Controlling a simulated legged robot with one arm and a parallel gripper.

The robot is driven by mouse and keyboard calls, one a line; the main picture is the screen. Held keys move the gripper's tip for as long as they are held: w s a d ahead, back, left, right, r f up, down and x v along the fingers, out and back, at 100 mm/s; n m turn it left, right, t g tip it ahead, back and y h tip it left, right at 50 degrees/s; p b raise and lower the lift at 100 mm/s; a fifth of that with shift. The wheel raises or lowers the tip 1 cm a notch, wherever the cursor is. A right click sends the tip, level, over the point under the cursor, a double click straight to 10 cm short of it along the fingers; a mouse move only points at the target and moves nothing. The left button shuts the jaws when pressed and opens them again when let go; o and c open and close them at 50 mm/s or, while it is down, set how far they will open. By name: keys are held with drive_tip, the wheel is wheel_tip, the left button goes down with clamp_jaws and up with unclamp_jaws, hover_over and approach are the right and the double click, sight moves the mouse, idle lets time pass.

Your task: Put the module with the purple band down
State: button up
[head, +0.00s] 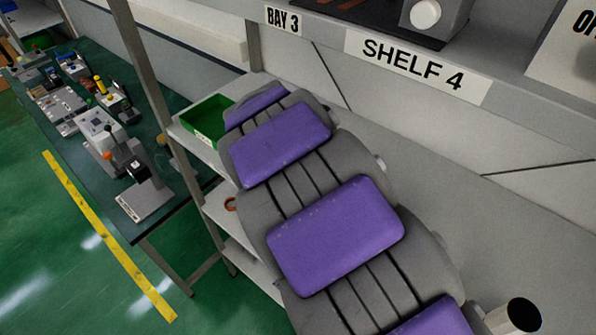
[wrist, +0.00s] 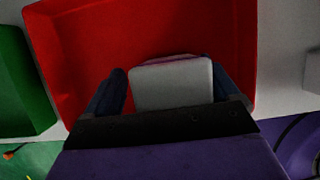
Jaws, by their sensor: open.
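In the wrist view, the module (wrist: 172,88) is a pale grey block with a thin purple band (wrist: 168,61) along its far edge. It is at the red bin (wrist: 85,45), against the red interior; whether it rests on the bin floor is hard to tell. My gripper (wrist: 166,70) is open, with one dark finger on each side of the module. A narrow gap shows by the left finger; the right finger is very close to the block. The module's lower part is hidden behind my gripper. The head view shows neither module nor gripper; my arm covers the middle.
A green bin (head: 204,122) sits on a shelf behind my arm; a green bin (wrist: 20,75) also stands left of the red one in the wrist view. A shelf labelled SHELF 4 (head: 418,66) runs above. A bench (head: 150,222) with several devices stands at left, beside green floor.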

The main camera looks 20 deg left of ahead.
drive_tip(key=shift+d+r, duration=0.2)
drive_tip(key=shift+d, duration=0.55)
drive_tip(key=shift+d+r, duration=0.1)
drive_tip(key=shift+r, duration=0.2)
drive_tip(key=b+v, duration=0.1)
drive_tip(key=v, duration=1)
drive_tip(key=shift+r+b, duration=0.25)
drive_tip(key=shift+b, duration=0.1)
drive_tip(key=shift+s+a, duration=0.1)
drive_tip(key=shift+a, duration=0.1)
